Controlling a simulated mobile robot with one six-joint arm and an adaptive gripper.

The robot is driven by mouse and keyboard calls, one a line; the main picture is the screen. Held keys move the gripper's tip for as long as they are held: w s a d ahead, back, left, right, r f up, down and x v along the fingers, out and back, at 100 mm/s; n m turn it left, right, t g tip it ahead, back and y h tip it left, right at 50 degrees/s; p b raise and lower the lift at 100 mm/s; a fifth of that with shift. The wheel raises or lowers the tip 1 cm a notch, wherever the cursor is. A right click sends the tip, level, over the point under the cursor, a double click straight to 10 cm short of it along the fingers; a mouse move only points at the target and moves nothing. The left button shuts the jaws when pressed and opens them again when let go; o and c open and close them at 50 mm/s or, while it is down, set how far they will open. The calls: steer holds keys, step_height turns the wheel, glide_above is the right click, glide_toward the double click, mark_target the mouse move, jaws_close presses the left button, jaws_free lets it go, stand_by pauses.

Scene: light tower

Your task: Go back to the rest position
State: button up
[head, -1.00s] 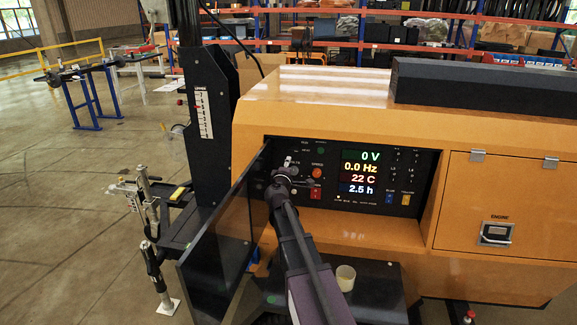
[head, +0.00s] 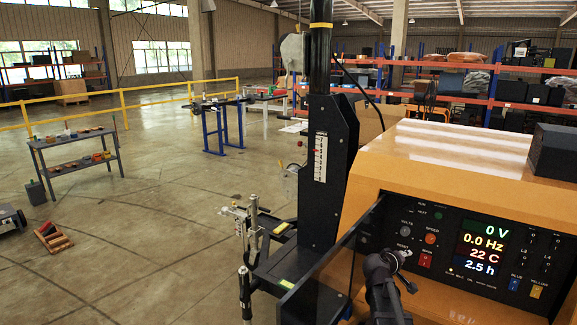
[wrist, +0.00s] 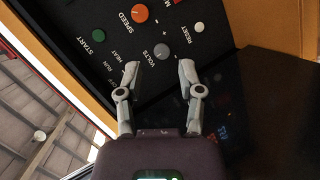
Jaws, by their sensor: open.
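My gripper (wrist: 157,78) is open and empty in the wrist view, its two fingers spread in front of the control panel (wrist: 172,32). A grey VOLTS knob (wrist: 162,51) shows between the fingertips; I cannot tell whether they touch it. The orange SPEED knob (wrist: 139,13), green START button (wrist: 99,35) and white RESET button (wrist: 199,28) lie around it. In the head view my gripper (head: 402,255) is in front of the lower left part of the panel. The display (head: 481,248) reads 0 V, 0.0 Hz, 22 C and 2.5 h.
The dark open panel door (head: 335,265) stands close to the left of my arm. The orange generator housing (head: 430,165) surrounds the panel. A black mast (head: 330,150) rises to its left. Farther left are a shelf table (head: 75,150), a yellow railing (head: 120,97) and open floor.

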steer(key=s+a+f+m+g+y, duration=0.2)
steer(key=s+a+f+g+y, duration=0.2)
steer(key=s+a, duration=0.6)
steer(key=s+a+f+m+g+y, duration=0.1)
steer(key=s+a+f+g+y, duration=0.4)
steer(key=s+a, duration=0.4)
steer(key=s+f+y, duration=0.1)
steer(key=s+f, duration=0.1)
steer(key=s, duration=0.1)
steer(key=shift+s+a+f+m+p, duration=0.15)
steer(key=shift+s+a+m+p, duration=0.15)
steer(key=shift+s+a+m, duration=0.1)
steer(key=shift+w+d, duration=0.1)
stand_by(1.3)
